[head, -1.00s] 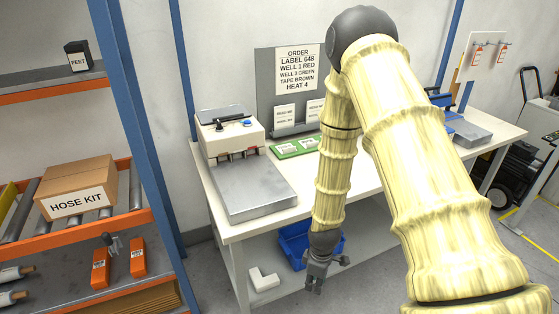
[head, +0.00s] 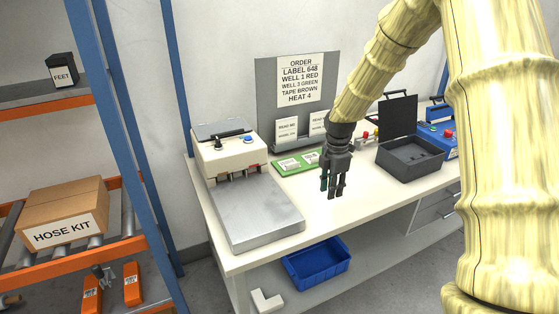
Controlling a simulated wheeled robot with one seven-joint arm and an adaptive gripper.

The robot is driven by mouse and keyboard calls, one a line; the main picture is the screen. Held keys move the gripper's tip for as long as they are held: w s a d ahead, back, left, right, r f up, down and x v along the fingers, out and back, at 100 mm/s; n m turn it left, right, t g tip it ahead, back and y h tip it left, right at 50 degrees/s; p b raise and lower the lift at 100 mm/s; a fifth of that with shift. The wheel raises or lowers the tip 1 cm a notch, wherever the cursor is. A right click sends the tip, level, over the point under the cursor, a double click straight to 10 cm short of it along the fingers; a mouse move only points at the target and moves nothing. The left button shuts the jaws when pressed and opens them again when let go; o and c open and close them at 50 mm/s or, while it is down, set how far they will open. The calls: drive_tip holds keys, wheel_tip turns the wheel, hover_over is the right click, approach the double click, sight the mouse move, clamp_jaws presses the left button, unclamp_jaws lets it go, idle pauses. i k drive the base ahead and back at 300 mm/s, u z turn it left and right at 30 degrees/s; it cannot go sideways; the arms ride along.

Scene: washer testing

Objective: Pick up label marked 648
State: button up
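A green tray (head: 282,165) holding small white labels (head: 310,159) lies on the workbench below the grey back panel. The print on these labels is too small to read, so I cannot tell which is marked 648. An order sheet (head: 300,81) on the panel reads "LABEL 648, WELL 1 RED, WELL 3 GREEN, TAPE BROWN, HEAT 4". My gripper (head: 335,190) points down over the bench, in front and right of the green tray. Nothing shows in it. Its fingers are small and dark, and their opening is unclear.
A white-and-grey press machine (head: 230,157) with a metal plate stands left of the tray. A dark open case (head: 411,158) and a blue device (head: 440,137) stand to the right. Two white cards (head: 287,131) sit on the panel's ledge. A blue bin (head: 316,267) is below the bench.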

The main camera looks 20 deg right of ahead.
sight(288, 165)
drive_tip(key=z, duration=0.05)
drive_tip(key=i, duration=1)
